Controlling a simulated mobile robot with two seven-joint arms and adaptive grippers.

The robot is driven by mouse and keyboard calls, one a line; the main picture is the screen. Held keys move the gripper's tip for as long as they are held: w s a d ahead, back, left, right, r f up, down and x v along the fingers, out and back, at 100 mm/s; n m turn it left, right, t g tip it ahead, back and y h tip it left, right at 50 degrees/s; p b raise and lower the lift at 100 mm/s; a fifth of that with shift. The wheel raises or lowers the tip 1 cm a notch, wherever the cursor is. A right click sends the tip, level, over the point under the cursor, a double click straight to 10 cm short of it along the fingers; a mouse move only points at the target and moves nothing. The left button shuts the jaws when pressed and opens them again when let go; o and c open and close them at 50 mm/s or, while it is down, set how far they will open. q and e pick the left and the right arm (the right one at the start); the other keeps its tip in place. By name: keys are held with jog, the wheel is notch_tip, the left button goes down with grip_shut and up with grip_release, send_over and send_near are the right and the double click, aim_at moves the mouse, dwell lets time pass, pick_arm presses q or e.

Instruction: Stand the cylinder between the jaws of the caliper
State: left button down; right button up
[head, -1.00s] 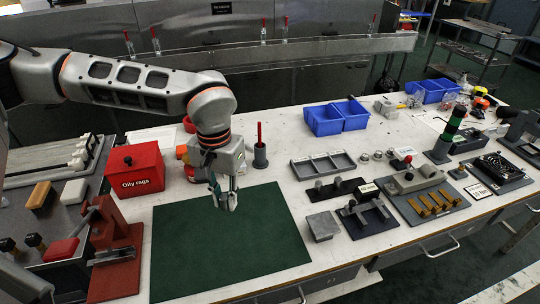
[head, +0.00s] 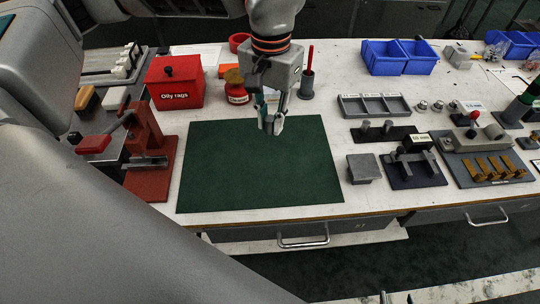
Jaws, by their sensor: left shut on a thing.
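My left gripper (head: 271,124) points down above the far right part of the green mat (head: 250,170). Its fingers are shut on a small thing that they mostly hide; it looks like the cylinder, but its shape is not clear. The device that looks like the caliper (head: 412,162) stands right of the mat on a dark base plate, with a dark raised body and a small label. My gripper is well to the left of it. Two short grey cylinders (head: 388,126) stand on a dark plate behind the caliper. My right gripper is not in view.
A grey block (head: 363,168) sits between mat and caliper. A grey compartment tray (head: 375,105) and blue bins (head: 399,57) are behind. A red Oily rags box (head: 174,85) and red press (head: 150,150) stand left. A cup with a red handle (head: 307,84) is near my gripper.

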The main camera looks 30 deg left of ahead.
pick_arm(q)
jog(key=b, duration=0.1)
send_over(270, 165)
notch_tip(270, 165, down, 8)
jog(key=shift+r, duration=0.15)
jog(key=shift+f, duration=0.7)
notch_tip(270, 165, down, 4)
jog(key=shift+r+b, duration=0.25)
jog(key=shift+b, duration=0.15)
jog(key=shift+w+f, duration=0.1)
jog(key=shift+f, duration=0.1)
jog(key=shift+r, duration=0.1)
jog(key=c, duration=1.9)
grip_release()
